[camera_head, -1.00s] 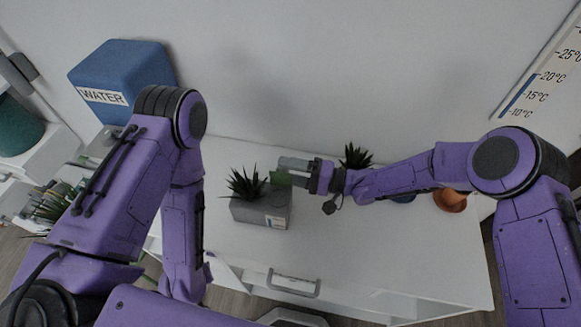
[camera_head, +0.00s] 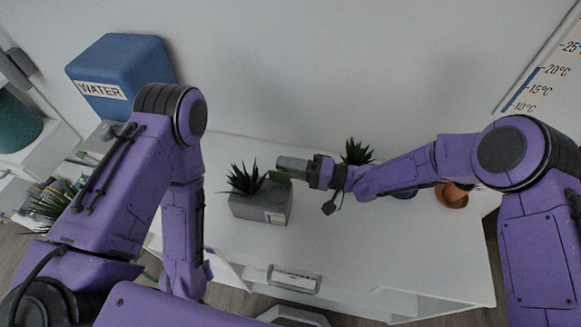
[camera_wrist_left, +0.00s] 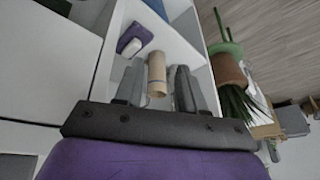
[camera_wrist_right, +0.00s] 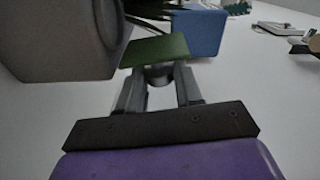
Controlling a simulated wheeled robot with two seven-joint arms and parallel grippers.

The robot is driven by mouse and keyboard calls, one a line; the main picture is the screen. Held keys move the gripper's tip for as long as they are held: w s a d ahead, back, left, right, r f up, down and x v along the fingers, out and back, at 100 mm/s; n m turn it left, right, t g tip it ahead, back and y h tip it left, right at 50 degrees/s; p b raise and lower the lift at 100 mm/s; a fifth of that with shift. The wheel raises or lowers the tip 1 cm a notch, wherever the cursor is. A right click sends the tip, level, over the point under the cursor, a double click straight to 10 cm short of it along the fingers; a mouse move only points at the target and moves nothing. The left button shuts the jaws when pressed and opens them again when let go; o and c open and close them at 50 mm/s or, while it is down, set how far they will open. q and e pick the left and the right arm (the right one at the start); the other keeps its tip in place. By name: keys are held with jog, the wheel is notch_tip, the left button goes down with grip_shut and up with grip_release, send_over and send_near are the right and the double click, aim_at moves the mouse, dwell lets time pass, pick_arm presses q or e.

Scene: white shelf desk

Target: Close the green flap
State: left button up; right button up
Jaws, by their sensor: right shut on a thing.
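The green flap (camera_head: 279,177) is a small flat green plate at the right end of the grey planter box (camera_head: 258,207) with a spiky plant. My right gripper (camera_head: 287,166) comes in from the right and is at the flap. In the right wrist view the flap (camera_wrist_right: 156,51) lies at the tips of my right gripper (camera_wrist_right: 158,72), which is shut on it. The grey box (camera_wrist_right: 62,40) fills the upper left there. My left gripper (camera_wrist_left: 157,75) is open in its wrist view, with a cardboard roll (camera_wrist_left: 157,72) showing between its fingers. The head view does not show it clearly.
A blue WATER box (camera_head: 122,78) stands at the back left. A second plant (camera_head: 356,154) and an orange pot (camera_head: 452,196) stand at the right behind my right arm. The desk top (camera_head: 350,245) in front is clear. A drawer handle (camera_head: 293,281) sticks out at the front edge.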

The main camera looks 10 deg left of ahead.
aim_at(286, 180)
jog(key=n+b, duration=0.1)
jog(key=s+n, duration=0.1)
jog(key=n, duration=0.1)
jog(key=shift+s+r+n+b, duration=0.1)
jog(key=shift+r+n+b, duration=0.05)
jog(key=shift+n+b, duration=0.2)
jog(key=s+n+b, duration=0.1)
jog(key=n, duration=0.1)
jog(key=n+b, duration=0.1)
jog(key=n, duration=0.1)
jog(key=shift+s+r+n+b, duration=0.1)
jog(key=shift+s+n+b, duration=0.15)
jog(key=shift+s+b, duration=0.15)
jog(key=n+b, duration=0.1)
jog(key=s+n+b, duration=0.1)
jog(key=n, duration=0.1)
jog(key=n+b, duration=0.1)
jog(key=shift+s+f, duration=0.25)
jog(key=shift+s, duration=0.1)
jog(key=shift+s+f+n+b, duration=0.15)
jog(key=shift+s+n+b, duration=0.15)
jog(key=shift+n+b, duration=0.6)
jog(key=shift+s+f+n+b, duration=0.1)
jog(key=shift+s+n+b, duration=0.2)
jog(key=shift+n+b, duration=0.55)
jog(key=shift+n, duration=0.25)
jog(key=o, duration=1)
